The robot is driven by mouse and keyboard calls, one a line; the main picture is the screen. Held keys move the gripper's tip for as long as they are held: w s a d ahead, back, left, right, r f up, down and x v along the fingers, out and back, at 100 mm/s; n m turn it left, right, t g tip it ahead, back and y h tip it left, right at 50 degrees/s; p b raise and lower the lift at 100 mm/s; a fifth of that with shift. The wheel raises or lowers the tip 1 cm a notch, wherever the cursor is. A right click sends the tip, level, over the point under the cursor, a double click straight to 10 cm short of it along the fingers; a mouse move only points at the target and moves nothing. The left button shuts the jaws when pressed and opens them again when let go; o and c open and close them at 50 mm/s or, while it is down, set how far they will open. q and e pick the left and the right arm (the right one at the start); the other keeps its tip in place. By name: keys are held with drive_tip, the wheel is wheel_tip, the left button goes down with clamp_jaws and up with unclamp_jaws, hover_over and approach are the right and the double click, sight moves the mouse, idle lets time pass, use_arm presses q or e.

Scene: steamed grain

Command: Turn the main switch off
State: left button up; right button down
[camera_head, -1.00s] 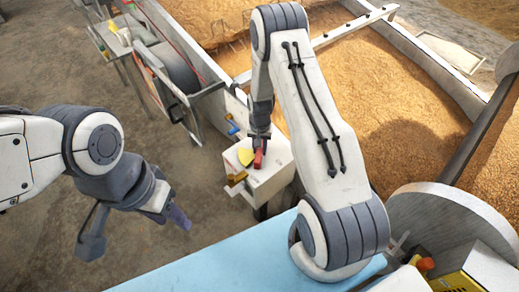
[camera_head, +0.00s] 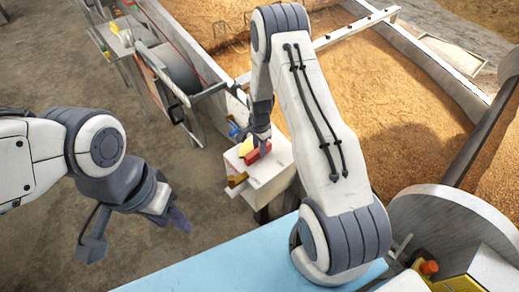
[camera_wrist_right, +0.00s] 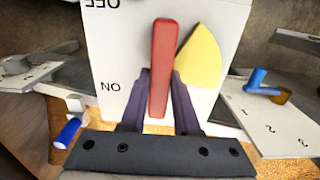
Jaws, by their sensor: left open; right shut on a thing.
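The main switch is a white box (camera_head: 268,181) with a red handle (camera_head: 257,154) and a yellow plate (camera_head: 246,147) beside it. In the right wrist view the red handle (camera_wrist_right: 163,50) stands nearly upright in the picture, with the yellow plate (camera_wrist_right: 200,57) to its right. Upside-down labels read OFF at the top and ON lower left. My right gripper (camera_wrist_right: 158,90) is shut on the handle, a finger on each side; in the head view the right gripper (camera_head: 262,135) is above the box. My left gripper (camera_head: 180,219) is open and empty, left of the box.
A light blue surface (camera_head: 230,262) lies in front of the box. Grain beds (camera_head: 400,110) with metal rims fill the right and back. A round drum (camera_head: 455,215) is at the lower right. Blue and orange valve handles (camera_wrist_right: 260,84) flank the box.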

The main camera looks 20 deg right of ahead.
idle(0.5)
drive_tip(key=c, duration=0.6)
unclamp_jaws()
drive_tip(key=shift+c, duration=0.2)
wheel_tip(320, 180, up, 11)
drive_tip(key=shift+f, duration=0.2)
